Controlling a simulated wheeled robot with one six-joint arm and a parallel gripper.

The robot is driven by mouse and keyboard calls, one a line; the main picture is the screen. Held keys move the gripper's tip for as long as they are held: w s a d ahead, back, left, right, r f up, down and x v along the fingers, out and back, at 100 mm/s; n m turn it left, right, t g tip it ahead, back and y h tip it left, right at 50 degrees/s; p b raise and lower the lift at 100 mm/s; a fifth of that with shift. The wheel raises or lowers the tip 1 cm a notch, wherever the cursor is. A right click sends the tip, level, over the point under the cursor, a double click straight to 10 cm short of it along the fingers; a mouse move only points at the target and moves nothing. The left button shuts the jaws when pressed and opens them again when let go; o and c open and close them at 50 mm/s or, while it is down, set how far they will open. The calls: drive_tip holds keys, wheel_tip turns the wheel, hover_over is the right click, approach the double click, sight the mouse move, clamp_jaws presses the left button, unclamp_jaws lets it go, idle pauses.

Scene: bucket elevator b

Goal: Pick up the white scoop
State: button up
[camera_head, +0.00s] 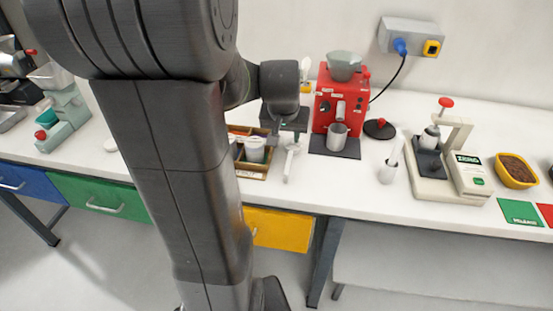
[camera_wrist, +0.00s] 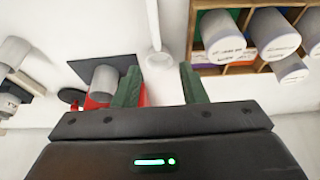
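The white scoop (camera_head: 290,163) lies on the white bench, just right of a wooden organizer box. In the wrist view the scoop (camera_wrist: 154,30) runs down from the top edge, its rounded end lying just beyond the fingertips and between them. My gripper (camera_head: 287,140) is above the bench over the scoop's far end. In the wrist view my gripper (camera_wrist: 159,78) has its two green fingers spread apart with nothing between them. Part of the scoop is cut off at the top of the wrist view.
The wooden box (camera_wrist: 239,69) holding several white-capped jars stands close beside the scoop. A red machine (camera_head: 338,98) with a metal cup (camera_head: 337,137) stands behind to the right. A white holder (camera_head: 388,172) and a beige press (camera_head: 445,150) stand further right. Bare bench lies around the scoop's right side.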

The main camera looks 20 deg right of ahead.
sight(290, 154)
drive_tip(key=x, duration=0.8)
drive_tip(key=p+x, duration=0.1)
drive_tip(key=x, duration=0.4)
drive_tip(key=shift+d, duration=0.45)
clamp_jaws()
